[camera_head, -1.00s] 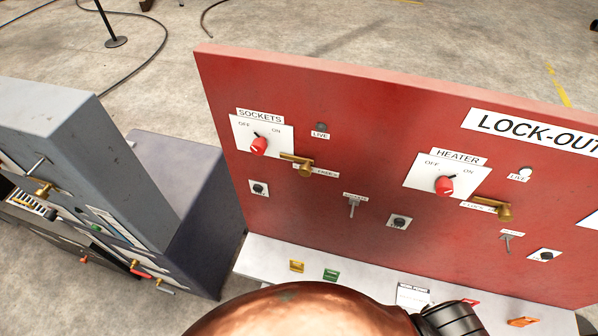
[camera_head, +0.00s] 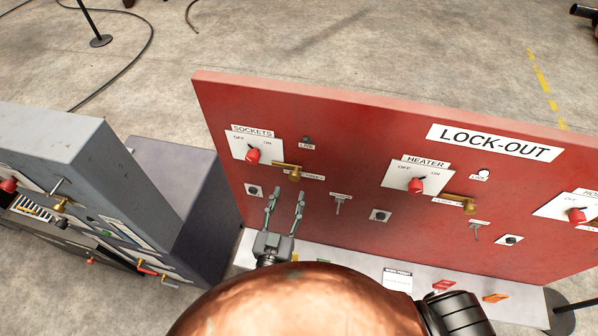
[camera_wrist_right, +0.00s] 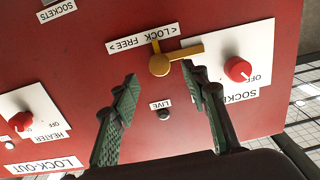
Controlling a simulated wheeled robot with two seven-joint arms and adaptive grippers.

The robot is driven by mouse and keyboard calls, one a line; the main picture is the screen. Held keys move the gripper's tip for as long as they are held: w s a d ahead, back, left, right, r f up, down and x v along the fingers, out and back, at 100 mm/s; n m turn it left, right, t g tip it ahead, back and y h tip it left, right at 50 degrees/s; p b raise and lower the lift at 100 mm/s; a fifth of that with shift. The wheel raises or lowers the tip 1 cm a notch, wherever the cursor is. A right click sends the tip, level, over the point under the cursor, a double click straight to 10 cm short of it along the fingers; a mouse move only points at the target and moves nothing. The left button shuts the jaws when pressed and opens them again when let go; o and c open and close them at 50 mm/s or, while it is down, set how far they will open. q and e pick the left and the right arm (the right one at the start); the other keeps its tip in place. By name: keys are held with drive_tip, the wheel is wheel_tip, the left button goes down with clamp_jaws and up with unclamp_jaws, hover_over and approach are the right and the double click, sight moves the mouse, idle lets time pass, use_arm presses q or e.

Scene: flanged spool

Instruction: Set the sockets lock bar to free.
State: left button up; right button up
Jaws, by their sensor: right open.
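The sockets lock bar (camera_head: 288,168) is a brass bar on a round hub, on the red panel just right of the sockets switch (camera_head: 252,156). In the right wrist view, which is upside down, the lock bar (camera_wrist_right: 180,55) reaches from its hub towards the red sockets knob (camera_wrist_right: 237,69). Its "LOCK FREE" label (camera_wrist_right: 142,40) is beside the hub. My right gripper (camera_head: 286,193) is open and empty, pointing at the panel, its fingertips just below the bar in the head view. In the wrist view the fingers (camera_wrist_right: 159,75) stand either side of the hub; contact cannot be told. My left gripper is out of view.
The heater switch (camera_head: 416,185) and its brass lock bar (camera_head: 461,202) are further right on the panel. A white shelf (camera_head: 345,263) with tags runs along the panel's foot. A grey cabinet (camera_head: 60,145) stands at the left.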

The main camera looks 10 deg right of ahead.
sight(294, 179)
drive_tip(key=p+x, duration=0.1)
drive_tip(key=x, duration=0.2)
drive_tip(key=p+x, duration=0.2)
drive_tip(key=x, duration=0.1)
drive_tip(key=shift+w+d+r, duration=0.2)
drive_tip(key=shift+w, duration=0.15)
drive_tip(key=shift+w+d+f, duration=0.15)
drive_tip(key=shift+w+d, duration=0.1)
drive_tip(key=shift+w, duration=0.15)
clamp_jaws()
